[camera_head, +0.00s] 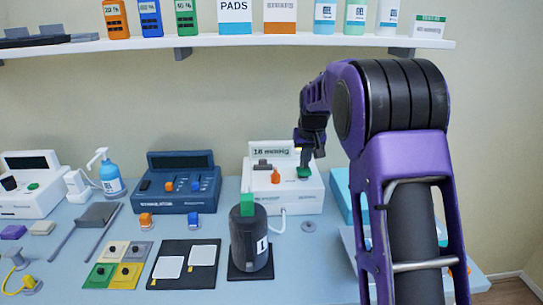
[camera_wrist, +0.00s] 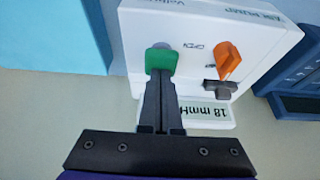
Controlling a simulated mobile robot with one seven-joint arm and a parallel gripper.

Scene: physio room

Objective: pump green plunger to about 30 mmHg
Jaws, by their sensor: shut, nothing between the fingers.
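The white pump unit (camera_head: 312,196) stands at the back of the table, with a display (camera_head: 271,151) that appears to read 18 mmHg. The display also shows in the wrist view, upside down, as 18 mmHg (camera_wrist: 208,113). The green plunger (camera_head: 304,173) is on the right of the unit's top. In the wrist view the green plunger (camera_wrist: 161,60) is right at the fingertips. My gripper (camera_wrist: 160,78) is shut with nothing between its fingers, its tips at the plunger, seemingly touching it. An orange-red knob (camera_head: 276,177) sits left of the plunger.
A dark cylinder (camera_head: 247,245) with a green tab stands in front of the pump, joined by a white tube (camera_head: 284,220). A blue device (camera_head: 180,204) is to the left. A shelf (camera_head: 230,41) with bottles and boxes runs above.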

